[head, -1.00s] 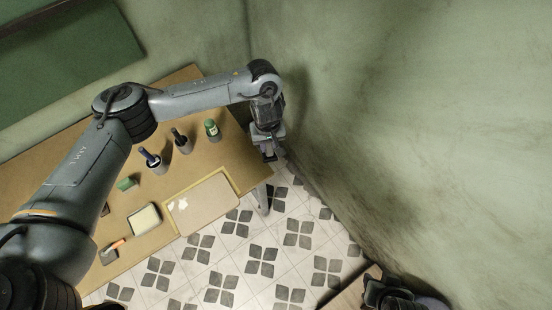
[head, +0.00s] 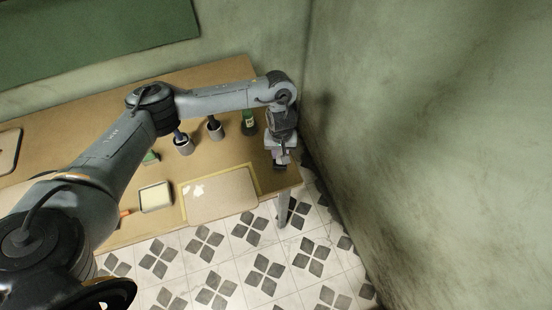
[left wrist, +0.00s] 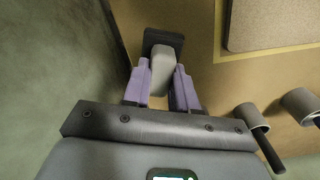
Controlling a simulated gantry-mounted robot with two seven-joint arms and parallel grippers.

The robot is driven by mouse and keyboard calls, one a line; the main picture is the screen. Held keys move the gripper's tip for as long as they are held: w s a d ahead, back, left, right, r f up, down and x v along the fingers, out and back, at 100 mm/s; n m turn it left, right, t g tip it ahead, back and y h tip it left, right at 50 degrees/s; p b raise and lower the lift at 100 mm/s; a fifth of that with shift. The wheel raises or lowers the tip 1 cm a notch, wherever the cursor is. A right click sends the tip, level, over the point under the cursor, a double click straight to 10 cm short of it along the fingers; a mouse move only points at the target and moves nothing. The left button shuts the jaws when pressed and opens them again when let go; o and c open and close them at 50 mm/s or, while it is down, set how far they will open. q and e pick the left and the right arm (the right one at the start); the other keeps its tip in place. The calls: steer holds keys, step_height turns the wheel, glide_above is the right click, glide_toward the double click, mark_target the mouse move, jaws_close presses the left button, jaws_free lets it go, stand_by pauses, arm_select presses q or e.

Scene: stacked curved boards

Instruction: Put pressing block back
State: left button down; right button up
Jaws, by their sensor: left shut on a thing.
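My left gripper (head: 281,153) is over the right end of the brown table, near its front right corner. In the left wrist view its two purple fingers (left wrist: 162,85) are shut on the pressing block (left wrist: 161,66). The block has a grey upright grip and a dark, wider base. In the head view only a small dark part of the block (head: 280,166) shows below the fingers. I cannot tell whether its base touches the table. My right gripper is not in view.
A beige board in a yellow outline (head: 222,194) lies left of the gripper. A green bottle (head: 248,122) and two grey cups (head: 184,146) (head: 215,130) stand behind. A pale tray (head: 156,196) lies further left. The green wall is close on the right.

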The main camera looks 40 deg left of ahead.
arm_select(q)
steer(key=shift+w+a+f, duration=0.2)
steer(key=shift+a+f, duration=0.2)
steer(key=shift+a, duration=0.2)
steer(key=shift+w+a+f, duration=0.15)
steer(key=shift+a+f, duration=0.25)
steer(key=shift+a, duration=0.2)
step_height(320, 180, down, 4)
steer(key=shift+r+b, duration=0.2)
steer(key=shift+b, duration=0.3)
steer(key=shift+f, duration=0.1)
steer(key=shift+f, duration=0.1)
steer(key=c, duration=0.9)
jaws_free()
